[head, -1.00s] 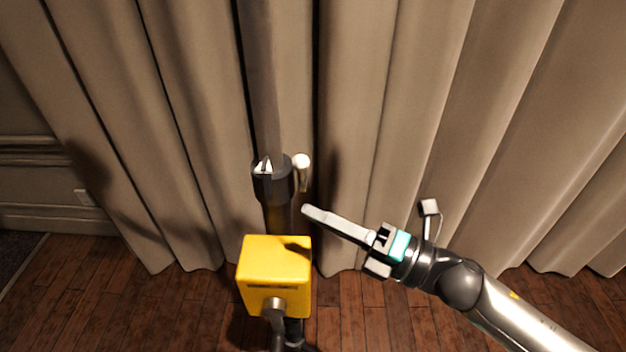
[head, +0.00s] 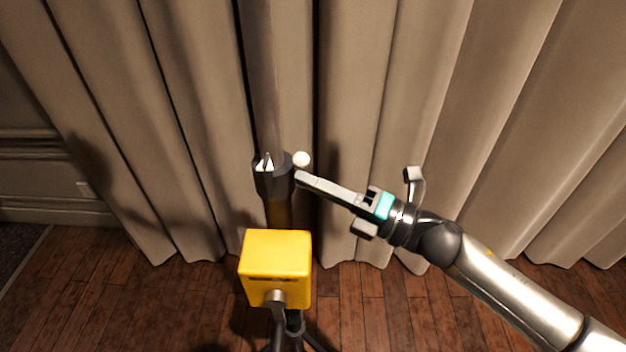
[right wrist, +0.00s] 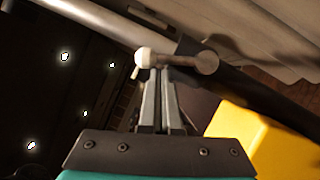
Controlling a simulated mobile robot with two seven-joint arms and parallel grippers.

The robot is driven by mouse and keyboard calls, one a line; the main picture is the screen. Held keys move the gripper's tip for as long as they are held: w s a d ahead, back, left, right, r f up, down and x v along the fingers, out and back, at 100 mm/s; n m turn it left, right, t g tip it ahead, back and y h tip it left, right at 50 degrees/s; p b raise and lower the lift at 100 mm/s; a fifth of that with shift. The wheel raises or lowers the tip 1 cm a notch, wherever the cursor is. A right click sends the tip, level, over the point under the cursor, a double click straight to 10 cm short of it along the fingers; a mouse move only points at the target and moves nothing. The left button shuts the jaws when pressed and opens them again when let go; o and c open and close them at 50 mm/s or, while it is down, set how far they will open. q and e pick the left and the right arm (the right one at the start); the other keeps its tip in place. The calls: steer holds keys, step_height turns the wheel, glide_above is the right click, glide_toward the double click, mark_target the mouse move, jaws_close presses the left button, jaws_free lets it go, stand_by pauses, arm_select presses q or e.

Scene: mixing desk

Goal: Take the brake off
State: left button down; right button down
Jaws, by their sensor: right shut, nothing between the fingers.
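A dark collar (head: 272,178) sits around an upright metal pole (head: 260,80). A brake lever with a round white knob (head: 302,159) sticks out at the collar's right side. In the right wrist view the white knob (right wrist: 146,57) and its short metal arm (right wrist: 180,60) lie just beyond my fingertips. My right gripper (head: 299,177) is shut and empty, its tips just below the knob in the head view. I cannot tell whether they touch the lever. My left gripper is not in view.
A yellow box (head: 276,262) with a crank is fixed to the pole below the collar, and it shows close by in the right wrist view (right wrist: 255,140). A beige curtain (head: 430,110) hangs behind. The wooden floor (head: 400,310) looks clear.

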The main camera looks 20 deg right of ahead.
steer(key=r+p, duration=0.1)
steer(key=w+m+p, duration=0.1)
steer(key=p, duration=0.1)
steer(key=shift+w+d+r+h, duration=0.25)
steer(key=shift+r+h, duration=0.1)
steer(key=shift+h, duration=0.05)
steer(key=shift+w+d, duration=0.1)
steer(key=shift+w, duration=0.15)
